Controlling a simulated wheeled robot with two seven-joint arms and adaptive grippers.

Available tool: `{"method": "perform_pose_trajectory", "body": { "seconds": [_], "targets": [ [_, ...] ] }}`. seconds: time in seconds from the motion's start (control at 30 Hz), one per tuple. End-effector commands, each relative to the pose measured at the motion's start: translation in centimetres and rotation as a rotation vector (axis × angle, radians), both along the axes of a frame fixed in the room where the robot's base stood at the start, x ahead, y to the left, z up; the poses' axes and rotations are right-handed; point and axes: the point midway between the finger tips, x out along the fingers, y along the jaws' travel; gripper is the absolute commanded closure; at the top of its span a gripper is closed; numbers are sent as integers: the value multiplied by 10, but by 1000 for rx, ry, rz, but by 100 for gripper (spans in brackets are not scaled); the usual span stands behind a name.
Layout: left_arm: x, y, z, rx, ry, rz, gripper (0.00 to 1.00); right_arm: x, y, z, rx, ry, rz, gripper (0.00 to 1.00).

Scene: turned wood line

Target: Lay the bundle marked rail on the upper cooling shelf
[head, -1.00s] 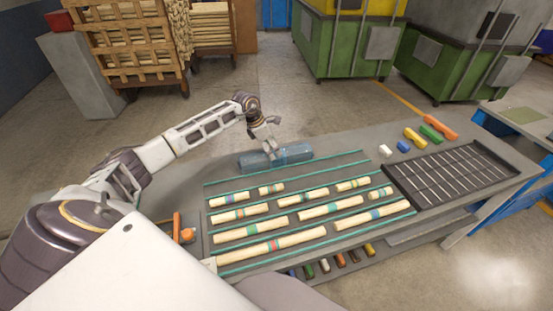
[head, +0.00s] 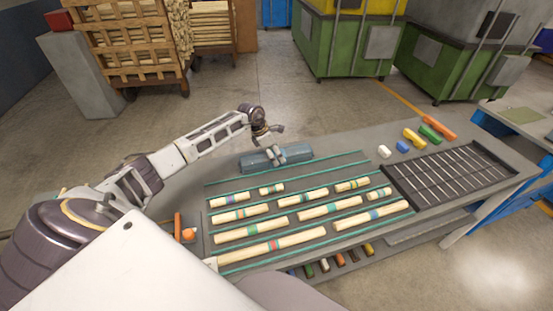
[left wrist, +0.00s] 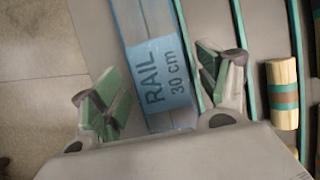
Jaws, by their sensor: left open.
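A blue-grey bundle (head: 250,162) lies at the back of the grey bench, left of its middle. In the left wrist view the same bundle (left wrist: 145,22) carries a light blue label reading "RAIL 30 cm". My left gripper (head: 276,152) is over the bundle. In the left wrist view its open fingers (left wrist: 165,93) stand apart on either side of the label, with the bundle between them and not gripped. I cannot tell how far the fingertips reach down its sides. My right gripper is not in view. No shelf marked as the upper cooling shelf can be made out.
Turned wood pieces with coloured bands (head: 265,248) lie in rows between green strips in front of the bundle. A dark slatted rack (head: 450,175) is at the bench's right. Coloured blocks (head: 414,138) lie behind it. An orange item (head: 189,235) is at the left.

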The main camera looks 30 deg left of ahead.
Motion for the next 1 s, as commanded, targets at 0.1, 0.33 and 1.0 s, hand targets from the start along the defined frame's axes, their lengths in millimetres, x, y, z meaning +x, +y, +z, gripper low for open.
{"method": "perform_pose_trajectory", "body": {
  "seconds": [0.1, 0.33, 1.0],
  "targets": [
    [3, -3, -9, -1, 1, 0, 25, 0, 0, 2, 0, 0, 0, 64],
    [5, -5, -17, 0, 0, -1, 25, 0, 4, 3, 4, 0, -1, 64],
    [5, -5, -17, 1, 1, -1, 58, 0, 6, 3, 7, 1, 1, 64]
  ]
}}
